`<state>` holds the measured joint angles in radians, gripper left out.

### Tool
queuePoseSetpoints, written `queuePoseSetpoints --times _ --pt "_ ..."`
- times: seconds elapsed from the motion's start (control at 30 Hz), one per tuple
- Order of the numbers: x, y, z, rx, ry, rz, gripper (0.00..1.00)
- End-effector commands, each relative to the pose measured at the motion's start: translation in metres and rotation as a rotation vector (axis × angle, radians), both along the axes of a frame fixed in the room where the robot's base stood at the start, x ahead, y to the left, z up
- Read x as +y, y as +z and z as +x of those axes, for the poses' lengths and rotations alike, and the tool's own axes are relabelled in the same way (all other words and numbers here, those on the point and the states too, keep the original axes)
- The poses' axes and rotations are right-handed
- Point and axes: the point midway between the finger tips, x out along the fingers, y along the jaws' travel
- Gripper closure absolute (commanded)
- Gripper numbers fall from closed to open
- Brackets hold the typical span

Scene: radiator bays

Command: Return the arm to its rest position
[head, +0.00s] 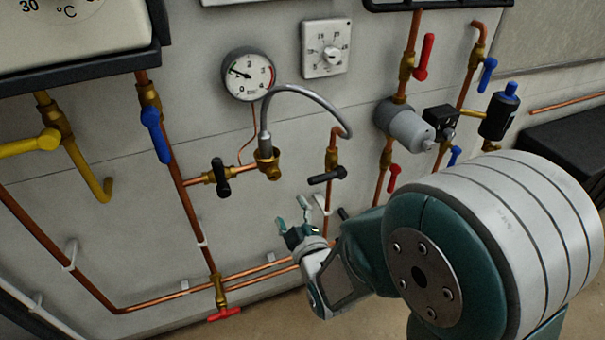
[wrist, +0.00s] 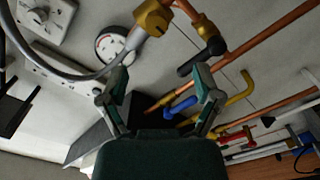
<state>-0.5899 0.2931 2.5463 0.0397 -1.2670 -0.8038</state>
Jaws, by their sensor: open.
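My gripper (head: 306,216) is open and empty in the head view, in front of the wall, below the black-handled valve (head: 327,176) and the looped grey hose (head: 311,93). My arm reaches in from the lower right. In the wrist view my gripper (wrist: 160,92) shows its two fingers spread apart with nothing between them. The hose (wrist: 45,66) and a brass fitting (wrist: 154,17) show beyond the fingers there, and a black handle (wrist: 203,56) shows near the right finger. I cannot tell the exact gap between the fingers and the pipework.
A pressure gauge (head: 248,74) and a dial thermostat (head: 326,48) are on the wall above. A grey pump (head: 404,127) sits right of the hose. Bare floor shows at the bottom.

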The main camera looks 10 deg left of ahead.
Motion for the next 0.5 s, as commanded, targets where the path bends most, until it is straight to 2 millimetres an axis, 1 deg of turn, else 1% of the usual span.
queuePoseSetpoints --times 0.13,0.23,0.37,0.5 --pt "-0.001 0.001 0.001 0.006 -0.004 0.001 0.18" --pt "-0.011 0.007 0.007 0.050 -0.025 0.010 0.18" --pt "-0.037 0.019 0.017 0.178 -0.086 0.031 0.18" --pt "-0.071 0.031 0.020 0.335 -0.170 0.064 0.18"
